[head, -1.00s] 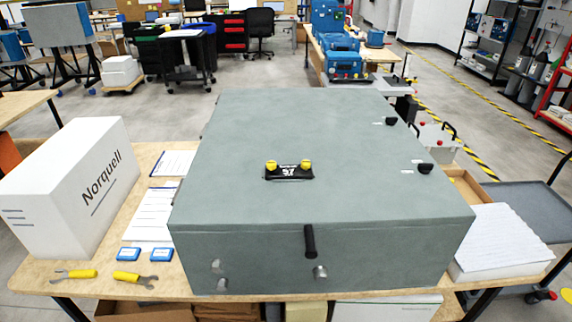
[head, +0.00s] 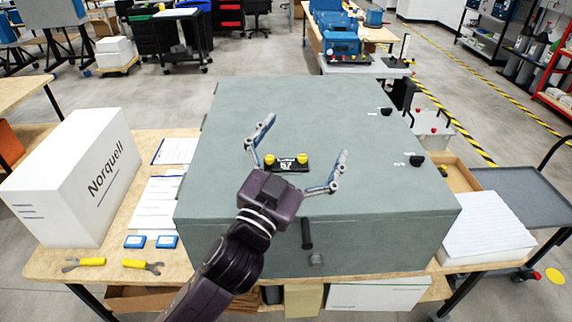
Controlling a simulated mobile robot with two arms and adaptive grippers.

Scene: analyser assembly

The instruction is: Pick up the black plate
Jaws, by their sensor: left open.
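The black plate (head: 287,166) lies on top of the large grey-green analyser box (head: 330,115). It is small and dark with white marking and a yellow knob at each end. My left gripper (head: 302,153) is over the box top, its two fingers spread wide on either side of the plate. The fingers look apart from the plate, and nothing is between them but the plate below. I cannot tell the exact height of the fingertips above the box. The gripper's palm hides part of the box top in front of the plate. My right gripper is not in view.
A white Norquell carton (head: 72,178) stands at the left of the wooden table (head: 150,205), with papers, two blue boxes and yellow-handled tools. A black handle (head: 306,233) is on the box front. A white stack (head: 487,228) is at the right.

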